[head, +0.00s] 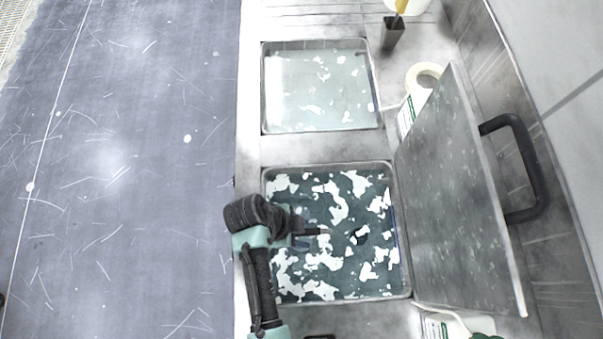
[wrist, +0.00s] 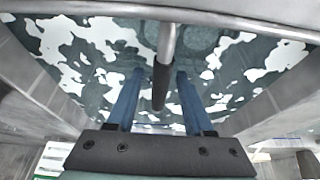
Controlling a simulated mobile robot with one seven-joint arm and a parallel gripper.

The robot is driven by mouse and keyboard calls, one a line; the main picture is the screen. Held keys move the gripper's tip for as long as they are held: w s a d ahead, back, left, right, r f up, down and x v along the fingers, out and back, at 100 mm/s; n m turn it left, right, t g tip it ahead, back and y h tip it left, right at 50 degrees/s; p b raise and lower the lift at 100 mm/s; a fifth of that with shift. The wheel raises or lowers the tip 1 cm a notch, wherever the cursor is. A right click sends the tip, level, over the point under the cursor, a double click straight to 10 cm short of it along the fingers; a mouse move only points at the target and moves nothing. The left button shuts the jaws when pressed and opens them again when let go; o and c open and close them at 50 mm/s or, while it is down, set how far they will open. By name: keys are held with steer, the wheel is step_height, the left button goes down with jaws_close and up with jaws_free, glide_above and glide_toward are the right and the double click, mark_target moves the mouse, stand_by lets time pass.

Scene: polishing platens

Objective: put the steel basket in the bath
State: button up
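The bath (head: 397,232) is a steel-rimmed tank of dark liquid with white foam patches, its lid (head: 455,195) standing open on the right. My gripper (head: 308,238) is over the left half of this bath. In the wrist view its two blue fingers (wrist: 158,80) are spread. A steel rod with a dark sleeve (wrist: 160,87), which looks like a basket handle, shows between them with a gap on each side. In the head view this rod (head: 322,231) shows beside the fingers. The basket's body cannot be made out; liquid and foam may hide it.
A second tank (head: 264,95) with paler liquid lies further up in the head view. A white roll-topped container (head: 424,76) and a dark brush holder (head: 392,35) stand on the counter. The lid's black handle (head: 540,170) sticks out right. Open floor lies left.

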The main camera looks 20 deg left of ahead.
steer(key=shift+r, duration=0.15)
steer(key=v, duration=1.2)
steer(key=w+a+r+n+t+y, duration=0.2)
steer(key=w+r+t, duration=0.2)
steer(key=w+r, duration=0.45)
steer(key=w+a+r+n+t+y, duration=0.1)
steer(key=w+r+n+t+y, duration=0.2)
steer(key=w+r, duration=0.6)
steer(key=w+d+r+n+t, duration=0.1)
steer(key=w+r+t, duration=0.2)
steer(key=r, duration=0.5)
steer(key=w+d+r+n+t, duration=0.1)
steer(key=w+r+n+t, duration=0.2)
steer(key=r, duration=0.4)
steer(key=d+r+n+t, duration=0.1)
steer(key=d+r+t, duration=0.15)
steer(key=r, duration=0.55)
steer(key=d+r+t, duration=0.2)
steer(key=r+t, duration=0.1)
steer(key=r, duration=0.5)
steer(key=s+d+r+n+t, duration=0.2)
steer(key=s+r, duration=0.3)
steer(key=r, duration=0.3)
steer(key=s+d+r+n+t, duration=0.2)
steer(key=s+r+t, duration=0.3)
steer(key=r, duration=0.4)
steer(key=shift+s+d+r+h, duration=0.3)
steer(key=shift+s+d+r, duration=0.05)
steer(key=shift+s+d, duration=0.25)
